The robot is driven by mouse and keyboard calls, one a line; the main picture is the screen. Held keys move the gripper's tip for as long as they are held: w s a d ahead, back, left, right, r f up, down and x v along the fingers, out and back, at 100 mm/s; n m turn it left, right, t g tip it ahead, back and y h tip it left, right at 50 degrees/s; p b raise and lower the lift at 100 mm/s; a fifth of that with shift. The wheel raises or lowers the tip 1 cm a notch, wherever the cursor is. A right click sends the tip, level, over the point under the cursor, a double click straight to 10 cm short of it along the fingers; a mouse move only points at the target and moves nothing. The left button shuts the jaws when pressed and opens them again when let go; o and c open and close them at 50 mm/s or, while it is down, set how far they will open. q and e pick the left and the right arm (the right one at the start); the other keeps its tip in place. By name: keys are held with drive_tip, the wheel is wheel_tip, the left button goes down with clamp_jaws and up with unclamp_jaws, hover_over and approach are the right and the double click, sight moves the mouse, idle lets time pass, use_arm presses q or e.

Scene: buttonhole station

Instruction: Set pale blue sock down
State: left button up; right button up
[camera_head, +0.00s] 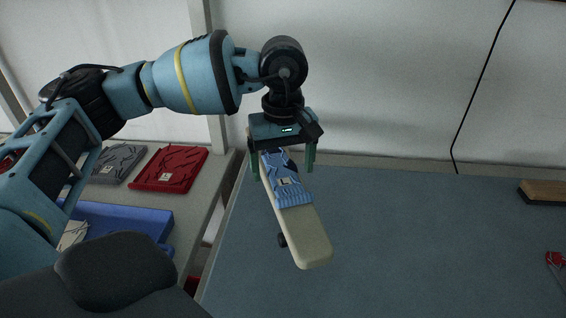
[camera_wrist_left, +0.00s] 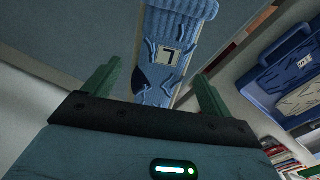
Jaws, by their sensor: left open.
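The pale blue sock (camera_head: 291,194) lies along a narrow cream board (camera_head: 309,242) that juts out over the blue-grey table (camera_head: 420,250). The sock has a ribbed cuff, dark patches and a small pale label. In the left wrist view the sock (camera_wrist_left: 172,50) shows a label marked 7 and lies between the fingers. My left gripper (camera_head: 282,165) is open at the far end of the board, one finger on each side of the sock. The fingers look apart from the sock in the left wrist view. My right gripper is not in view.
A wooden block (camera_head: 543,191) and a small red item (camera_head: 555,259) are at the table's right. The table's middle is clear.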

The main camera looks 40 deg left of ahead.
sight(283, 174)
use_arm(q)
drive_tip(key=shift+r, duration=0.1)
wheel_tip(283, 174, up, 12)
idle(0.5)
